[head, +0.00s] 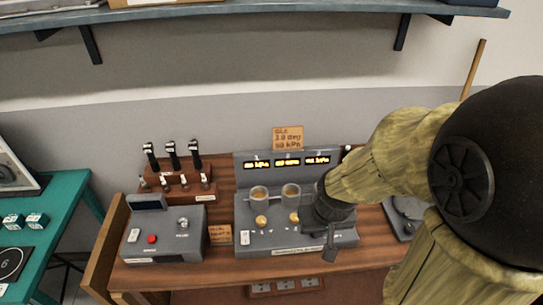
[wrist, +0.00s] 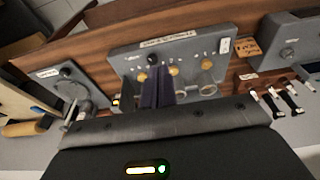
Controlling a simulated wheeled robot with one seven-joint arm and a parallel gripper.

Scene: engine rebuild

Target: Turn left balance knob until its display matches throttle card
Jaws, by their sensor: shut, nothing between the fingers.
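The grey balance console (head: 250,240) stands on the wooden bench with three lit amber displays (head: 287,161) on its back panel; their digits are too small to read surely. The orange throttle card (head: 288,137) stands above them and seems to read 3.0 deg and 90 kPa. The left yellow knob (head: 261,220) and a middle yellow knob (head: 293,217) show below two round cups. My gripper (head: 329,254) is over the console's right part, hiding what lies there. In the wrist view, upside down, its shut, empty fingers (wrist: 158,72) are between the middle and right knobs, apart from the left knob (wrist: 208,65).
A grey box with a red button (head: 152,239) stands left of the console, with a small orange card (head: 220,235) between them. Behind it is a wooden lever rack (head: 178,192). A turntable-like device (head: 404,222) is at right. A shelf (head: 250,16) runs overhead.

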